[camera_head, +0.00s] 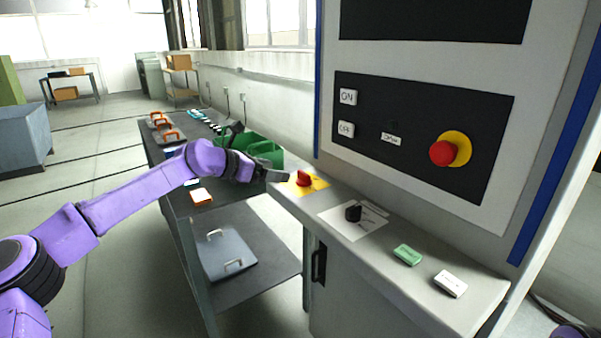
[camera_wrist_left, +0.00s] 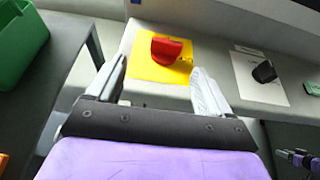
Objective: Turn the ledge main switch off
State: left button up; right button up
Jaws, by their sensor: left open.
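The main switch is a red rotary handle (camera_head: 304,178) on a yellow plate (camera_head: 318,184), on the grey ledge (camera_head: 420,270) below the control panel. The left wrist view shows the red handle (camera_wrist_left: 168,49) and the yellow plate (camera_wrist_left: 146,68) just beyond my fingers. My left gripper (camera_head: 278,176) comes in from the left, close to the handle. In the left wrist view my left gripper (camera_wrist_left: 160,85) is open, with the handle ahead between the fingertip lines; contact is not visible.
A black knob (camera_head: 353,212) on a white plate sits right of the switch, then a green block (camera_head: 408,254) and a white block (camera_head: 450,283). The panel has a red emergency button (camera_head: 443,153). A dark cart (camera_head: 275,258) with green bins (camera_head: 264,149) stands left of the ledge.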

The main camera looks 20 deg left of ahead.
aim_at(302, 174)
pick_arm(q)
jog(key=d, duration=0.1)
jog(key=w+d, duration=0.1)
jog(key=w+d+p, duration=0.1)
jog(key=shift+f, duration=0.25)
jog(key=p+x, duration=0.1)
jog(key=x, duration=0.4)
jog(key=shift+w+f, duration=0.25)
jog(key=shift+s+r, duration=0.1)
jog(key=shift+s, duration=0.05)
jog(key=shift+c, duration=0.3)
jog(key=c, duration=1)
